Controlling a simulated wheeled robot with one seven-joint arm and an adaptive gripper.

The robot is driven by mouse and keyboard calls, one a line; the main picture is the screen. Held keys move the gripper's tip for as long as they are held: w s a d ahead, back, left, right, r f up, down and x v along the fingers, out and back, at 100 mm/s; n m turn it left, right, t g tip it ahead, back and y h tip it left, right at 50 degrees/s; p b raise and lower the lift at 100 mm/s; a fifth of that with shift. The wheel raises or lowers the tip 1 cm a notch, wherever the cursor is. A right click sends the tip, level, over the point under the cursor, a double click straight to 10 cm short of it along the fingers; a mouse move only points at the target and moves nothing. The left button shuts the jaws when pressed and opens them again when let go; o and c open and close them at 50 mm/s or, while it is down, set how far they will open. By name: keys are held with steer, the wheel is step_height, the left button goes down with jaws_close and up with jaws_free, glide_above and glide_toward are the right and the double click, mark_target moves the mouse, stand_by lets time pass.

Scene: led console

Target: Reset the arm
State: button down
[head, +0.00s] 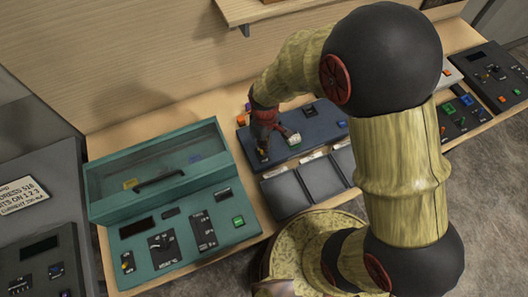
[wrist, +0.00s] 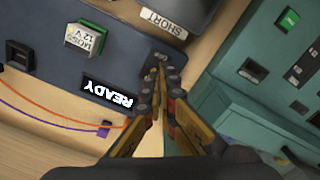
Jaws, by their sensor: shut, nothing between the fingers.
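My gripper (head: 263,158) is at the left end of the dark blue panel (head: 325,117) in the head view, with my arm reaching over from the right. In the wrist view my gripper (wrist: 161,75) has its fingers together, with nothing seen between them. Its tips are over a small dark part near the panel's corner; whether they touch it I cannot tell. The panel's display (wrist: 108,95) reads READY, upside down in this view. A pale block (wrist: 85,39) marked MOS 12 V sits on the panel, in a green-edged seat.
A teal console (head: 165,258) with a clear-lidded box stands left of the panel. Dark bins (head: 286,190) line its front; one label (wrist: 163,22) reads SHORT. Orange and purple wires (wrist: 50,118) run beside the panel. More control boxes (head: 490,72) stand at the right.

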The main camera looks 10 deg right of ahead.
stand_by(0.4)
steer(key=s+d+r+m+t+b, duration=0.5)
steer(key=s+d+r+m+b, duration=0.4)
steer(key=b, duration=0.8)
steer(key=s+d+r, duration=0.3)
steer(key=s+r, duration=0.1)
steer(key=r, duration=0.1)
steer(key=shift+s+d+t, duration=0.25)
steer(key=shift+s+t, duration=0.05)
steer(key=shift+s, duration=0.1)
steer(key=shift+d, duration=0.1)
